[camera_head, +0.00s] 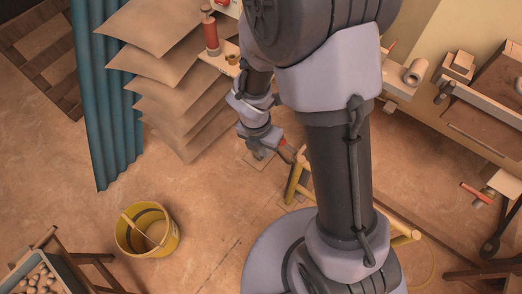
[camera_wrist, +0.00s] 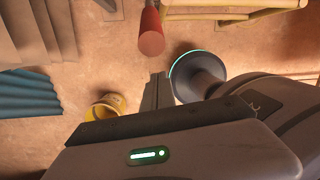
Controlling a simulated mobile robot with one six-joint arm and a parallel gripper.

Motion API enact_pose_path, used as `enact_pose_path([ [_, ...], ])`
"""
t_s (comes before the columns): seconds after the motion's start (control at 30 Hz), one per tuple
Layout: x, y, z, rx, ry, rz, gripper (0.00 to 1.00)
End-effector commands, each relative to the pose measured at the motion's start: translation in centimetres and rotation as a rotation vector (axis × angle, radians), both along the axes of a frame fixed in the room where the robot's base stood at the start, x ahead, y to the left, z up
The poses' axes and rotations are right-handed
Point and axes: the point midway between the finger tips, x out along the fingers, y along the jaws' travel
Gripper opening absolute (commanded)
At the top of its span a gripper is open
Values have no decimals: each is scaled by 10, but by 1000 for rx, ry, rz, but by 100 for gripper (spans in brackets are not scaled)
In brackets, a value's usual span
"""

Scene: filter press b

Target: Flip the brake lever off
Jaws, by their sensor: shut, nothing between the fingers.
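A red cylindrical grip, seemingly the brake lever's, shows in the wrist view (camera_wrist: 151,38) with its round end facing the camera. It hangs in from the top edge, just above my fingertips in the picture, with a narrow gap between. The rest of the lever is out of that view. In the head view a small reddish part (camera_head: 286,152) shows beside my gripper (camera_head: 263,152), partly hidden, close to a yellow frame. My gripper is shut and empty; its fingers also show in the wrist view (camera_wrist: 157,88). I cannot tell whether it touches the lever.
Stacked brown plates (camera_head: 150,25) and a blue corrugated sheet (camera_head: 103,110) stand at left. A yellow frame (camera_head: 296,182) is close to my gripper. A yellow bucket (camera_head: 130,243) sits on open floor. A bench (camera_head: 470,140) with tools lies at right.

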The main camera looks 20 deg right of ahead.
Motion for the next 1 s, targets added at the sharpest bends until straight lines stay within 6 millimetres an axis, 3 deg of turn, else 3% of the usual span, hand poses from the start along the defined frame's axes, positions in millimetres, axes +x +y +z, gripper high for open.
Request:
enact_pose_path([
  [0.2,16,-14,14,1,-1,-2,0],
  [0.67,21,-21,22,0,3,-2,0],
  [1.0,72,-91,68,0,1,-5,0],
])
